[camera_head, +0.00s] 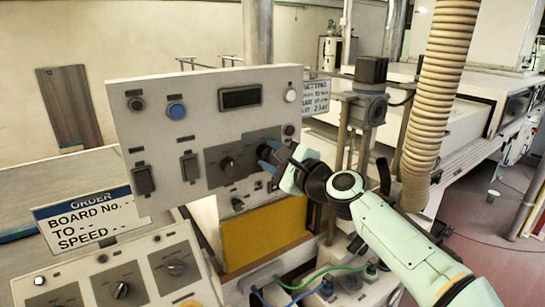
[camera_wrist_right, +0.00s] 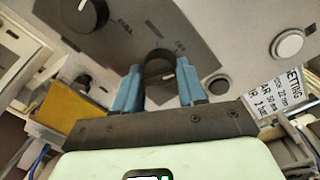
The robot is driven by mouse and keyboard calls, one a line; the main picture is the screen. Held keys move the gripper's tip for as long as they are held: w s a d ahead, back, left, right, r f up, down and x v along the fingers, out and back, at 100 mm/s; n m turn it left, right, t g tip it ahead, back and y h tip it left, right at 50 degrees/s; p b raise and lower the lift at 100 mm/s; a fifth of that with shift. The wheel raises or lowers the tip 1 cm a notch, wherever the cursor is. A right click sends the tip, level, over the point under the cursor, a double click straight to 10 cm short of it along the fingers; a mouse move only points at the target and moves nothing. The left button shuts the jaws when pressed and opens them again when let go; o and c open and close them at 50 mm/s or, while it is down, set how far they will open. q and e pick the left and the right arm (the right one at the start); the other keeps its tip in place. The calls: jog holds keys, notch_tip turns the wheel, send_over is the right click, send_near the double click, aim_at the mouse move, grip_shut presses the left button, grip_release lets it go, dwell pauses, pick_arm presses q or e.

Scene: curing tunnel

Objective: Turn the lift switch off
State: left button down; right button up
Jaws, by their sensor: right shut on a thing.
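My right gripper (camera_head: 268,158) reaches the grey control panel (camera_head: 205,90) from the right in the head view. Its blue fingers are closed around a black rotary switch on a dark plate. In the right wrist view the fingers (camera_wrist_right: 158,90) sit on either side of this switch (camera_wrist_right: 158,63), which has a pale pointer mark. The small lettering around it is too blurred to read surely, so I cannot confirm that it is the lift switch. In the head view the fingers hide most of it. My left gripper is not in view.
Another black knob (camera_head: 228,163) is left of the held one. The panel also has two black switches (camera_head: 190,167), a blue button (camera_head: 176,111) and a display (camera_head: 240,97). A lower console (camera_head: 120,275) stands at front left.

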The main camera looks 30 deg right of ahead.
jog(key=n, duration=0.3)
jog(key=shift+r+n, duration=0.2)
jog(key=shift+n, duration=0.2)
jog(key=shift+h, duration=0.3)
jog(key=o, duration=1)
jog(key=shift+s, duration=0.1)
pick_arm(q)
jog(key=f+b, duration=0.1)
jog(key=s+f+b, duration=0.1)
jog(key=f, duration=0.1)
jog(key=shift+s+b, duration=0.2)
jog(key=shift+b, duration=0.15)
pick_arm(e)
jog(key=s, duration=0.4)
jog(key=s+d, duration=0.1)
jog(key=s, duration=0.8)
jog(key=shift+s+d+r, duration=0.1)
jog(key=shift+d+r, duration=0.15)
jog(key=shift+d, duration=0.05)
